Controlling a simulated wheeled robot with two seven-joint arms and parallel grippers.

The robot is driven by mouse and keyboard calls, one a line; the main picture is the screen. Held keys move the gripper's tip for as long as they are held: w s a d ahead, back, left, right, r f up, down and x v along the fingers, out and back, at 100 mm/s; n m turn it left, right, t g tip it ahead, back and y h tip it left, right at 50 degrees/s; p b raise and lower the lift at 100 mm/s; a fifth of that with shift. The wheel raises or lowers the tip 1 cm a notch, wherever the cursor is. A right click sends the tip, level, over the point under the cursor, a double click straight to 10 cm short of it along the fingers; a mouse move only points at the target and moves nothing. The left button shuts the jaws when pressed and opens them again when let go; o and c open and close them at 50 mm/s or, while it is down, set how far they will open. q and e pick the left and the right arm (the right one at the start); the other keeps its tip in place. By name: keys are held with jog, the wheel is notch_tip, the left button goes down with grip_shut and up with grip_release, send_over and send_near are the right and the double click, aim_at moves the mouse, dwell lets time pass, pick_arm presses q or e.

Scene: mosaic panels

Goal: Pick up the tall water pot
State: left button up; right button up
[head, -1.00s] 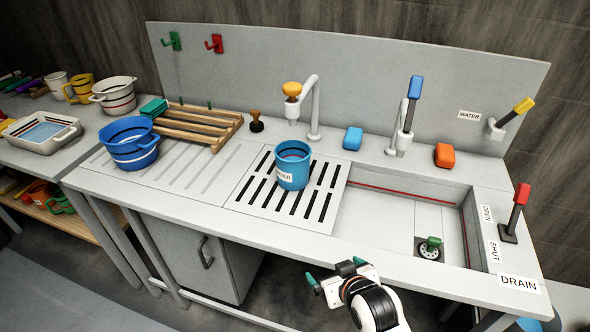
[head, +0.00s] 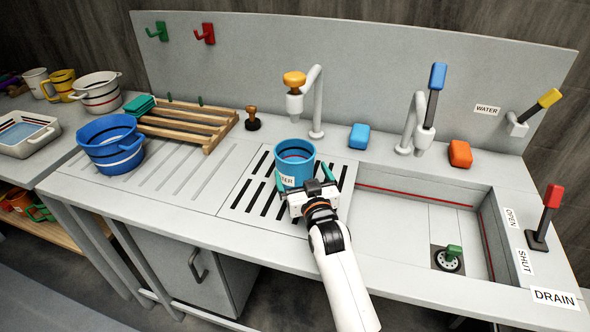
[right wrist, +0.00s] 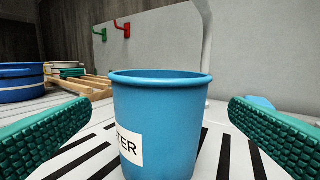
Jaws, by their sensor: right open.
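The tall water pot (head: 295,158) is a blue cylinder with a white label, standing upright on the slotted drain grate under the orange-topped tap. It also fills the middle of the right wrist view (right wrist: 160,120), where part of its label reads "TER". My right gripper (head: 304,182) is open at the near side of the pot. Its green fingertips stand to the left and right of the pot in the right wrist view (right wrist: 158,130), with visible gaps on both sides. My left gripper is not in view.
A blue two-handled pot (head: 110,145) and a wooden rack (head: 185,125) stand on the left. The orange-knobbed tap (head: 317,100) rises behind the pot. A blue block (head: 359,136) lies behind right. The sink basin (head: 400,210) opens to the right.

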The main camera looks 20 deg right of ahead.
aim_at(290, 148)
jog(key=shift+w+f, duration=0.15)
jog(key=shift+w, duration=0.65)
jog(key=shift+w+f, duration=0.1)
jog(key=shift+w, duration=0.55)
jog(key=w+p, duration=0.1)
jog(key=w, duration=0.3)
jog(key=shift+w+d+f, duration=0.1)
jog(key=shift+w+d, duration=0.05)
jog(key=shift+w, duration=0.1)
jog(key=shift+s, duration=0.1)
jog(key=shift+c, duration=0.8)
jog(key=c, duration=0.9)
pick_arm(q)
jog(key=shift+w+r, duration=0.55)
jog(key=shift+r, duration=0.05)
pick_arm(e)
jog(key=shift+c, duration=0.9)
